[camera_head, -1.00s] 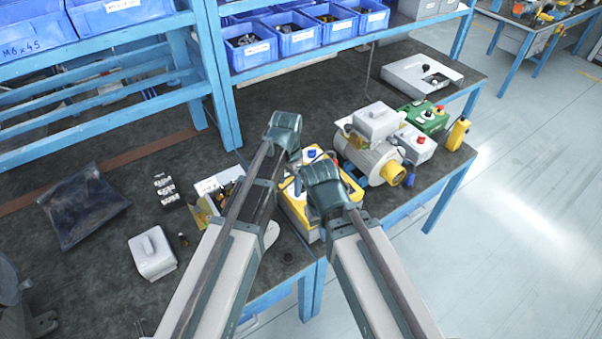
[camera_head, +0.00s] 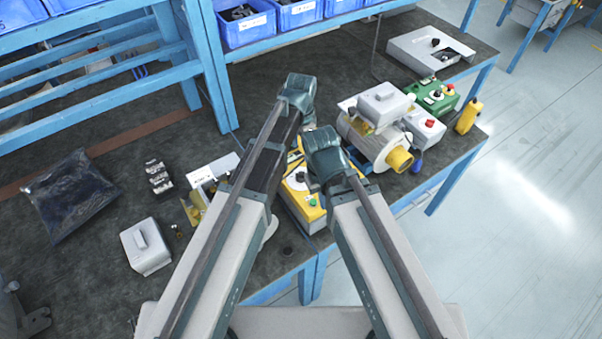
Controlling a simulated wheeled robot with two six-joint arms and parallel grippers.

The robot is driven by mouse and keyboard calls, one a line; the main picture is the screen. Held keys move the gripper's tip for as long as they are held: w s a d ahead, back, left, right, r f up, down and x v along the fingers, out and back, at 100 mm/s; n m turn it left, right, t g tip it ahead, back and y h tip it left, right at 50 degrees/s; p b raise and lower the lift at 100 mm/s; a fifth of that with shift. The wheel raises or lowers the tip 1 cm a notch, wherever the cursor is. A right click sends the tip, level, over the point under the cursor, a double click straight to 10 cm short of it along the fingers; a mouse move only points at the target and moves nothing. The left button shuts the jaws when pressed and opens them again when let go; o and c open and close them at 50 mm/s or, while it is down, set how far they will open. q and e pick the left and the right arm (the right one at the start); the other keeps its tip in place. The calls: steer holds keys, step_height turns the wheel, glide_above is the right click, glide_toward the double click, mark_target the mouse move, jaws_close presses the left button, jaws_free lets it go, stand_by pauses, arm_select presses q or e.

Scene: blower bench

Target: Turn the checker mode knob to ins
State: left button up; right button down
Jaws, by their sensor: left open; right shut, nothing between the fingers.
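The yellow checker (camera_head: 311,215) sits near the bench's front edge, partly hidden under my arms. A pale dial with a dark knob (camera_head: 299,177) shows on its face between my arms; its markings are too small to read. My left gripper (camera_head: 301,112) is open, above and beyond the checker; its fingers are mostly hidden behind its wrist. My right gripper (camera_head: 319,140) is shut and empty, over the checker's far right part. Its wrist hides the surface beneath, so I cannot tell whether it touches anything.
The blower (camera_head: 375,140) stands right of the checker, beside a green control box (camera_head: 434,96) and a grey box with a red button (camera_head: 424,128). A grey cover (camera_head: 146,246) and a dark bag (camera_head: 70,195) lie left. Blue shelf posts (camera_head: 205,65) rise behind.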

mark_target(301, 173)
arm_select(q)
step_height(301, 173, down, 13)
steer(key=b, duration=1.2)
steer(key=shift+r, duration=0.15)
jaws_close()
